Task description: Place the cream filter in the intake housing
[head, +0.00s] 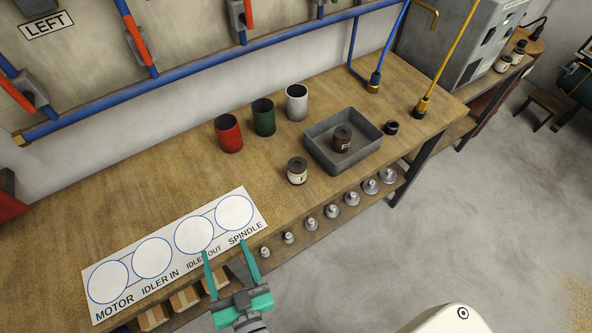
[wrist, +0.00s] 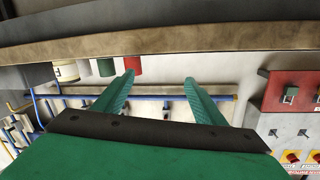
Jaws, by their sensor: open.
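The cream filter (head: 297,173), a short cream cylinder with a dark top and a small mark, stands upright on the bench in front of the grey tray. A dark brown one (head: 342,140) with a cream label stands inside the tray. I cannot tell which thing is the intake housing. My gripper (head: 225,247) is open and empty at the bench's front edge, by the printed circle sheet, left of and apart from the filter. In the wrist view its open teal fingers (wrist: 160,77) have nothing between them.
Red (head: 229,134), green (head: 263,117) and white (head: 297,102) open cups stand behind the filter. The grey tray (head: 322,167) is to its right, with a small dark ring (head: 391,128) beyond. Several metal stepped parts (head: 331,211) line a lower shelf. Blue pipes run behind. The bench's left middle is clear.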

